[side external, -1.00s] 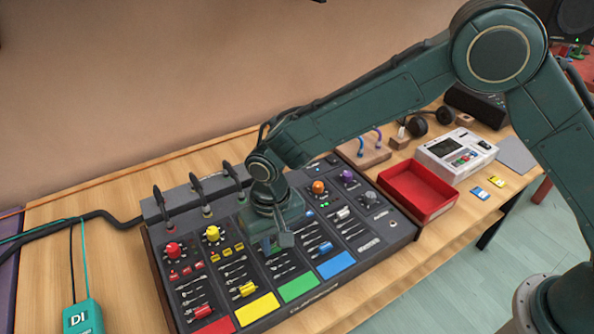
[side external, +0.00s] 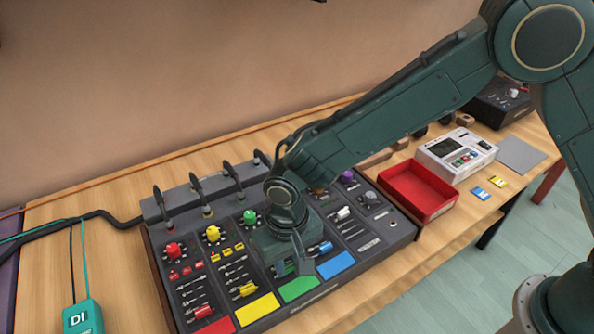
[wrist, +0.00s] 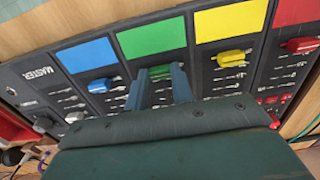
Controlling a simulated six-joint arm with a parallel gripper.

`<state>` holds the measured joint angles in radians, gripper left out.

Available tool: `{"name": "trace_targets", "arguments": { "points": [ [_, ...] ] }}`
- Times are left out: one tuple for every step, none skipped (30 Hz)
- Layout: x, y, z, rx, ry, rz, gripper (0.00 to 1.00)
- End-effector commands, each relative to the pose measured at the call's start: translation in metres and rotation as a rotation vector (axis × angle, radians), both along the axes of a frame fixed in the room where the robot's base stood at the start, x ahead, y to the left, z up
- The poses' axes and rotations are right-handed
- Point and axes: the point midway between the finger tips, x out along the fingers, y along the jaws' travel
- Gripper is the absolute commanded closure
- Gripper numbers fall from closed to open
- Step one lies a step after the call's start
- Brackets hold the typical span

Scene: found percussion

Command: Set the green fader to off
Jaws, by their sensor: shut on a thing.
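The green fader (wrist: 160,72) shows in the wrist view between my two fingers, near the green label end of its slot. My gripper (wrist: 160,84) is shut on it. In the side view my gripper (side external: 288,268) reaches down over the green channel of the mixer (side external: 374,238) and hides most of the fader. The green label (side external: 299,288) lies just in front of it. The green knob (side external: 249,217) sits at the far end of the same channel.
The yellow fader (side external: 244,290) and red fader (side external: 203,312) are in channels to the left, the blue fader (side external: 322,248) to the right. A red tray (side external: 440,207) and a white device (side external: 458,152) stand right of the mixer.

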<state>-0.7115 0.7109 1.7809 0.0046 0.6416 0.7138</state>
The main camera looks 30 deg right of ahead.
Motion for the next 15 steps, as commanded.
{"name": "trace_targets", "arguments": {
  "points": [
    [-0.0061, 0.0000, -0.0004, -0.005, 0.016, 0.008, 1.00],
    [-0.0063, 0.0000, -0.0004, -0.006, 0.017, 0.009, 0.75],
    [-0.0062, 0.0001, -0.0004, -0.005, 0.016, 0.009, 0.67],
    [-0.0060, 0.0002, -0.0004, -0.005, 0.016, 0.009, 0.61],
    [-0.0057, 0.0002, -0.0003, -0.004, 0.015, 0.008, 0.55],
    [-0.0053, 0.0001, -0.0004, -0.004, 0.014, 0.008, 0.55],
    [-0.0050, 0.0001, -0.0003, -0.004, 0.014, 0.008, 0.55],
    [-0.0048, 0.0001, -0.0004, -0.004, 0.013, 0.007, 0.55],
    [-0.0046, 0.0001, -0.0004, -0.004, 0.012, 0.007, 0.55],
    [-0.0044, 0.0001, -0.0004, -0.004, 0.012, 0.007, 0.55],
    [-0.0042, 0.0001, -0.0004, -0.004, 0.012, 0.007, 0.55],
    [-0.0040, 0.0001, -0.0004, -0.003, 0.011, 0.006, 0.55],
    [-0.0039, 0.0001, -0.0003, -0.003, 0.011, 0.006, 0.55],
    [-0.0038, 0.0001, -0.0001, -0.003, 0.011, 0.006, 0.55],
    [-0.0036, 0.0002, 0.0004, -0.003, 0.010, 0.006, 0.55]
  ]
}}
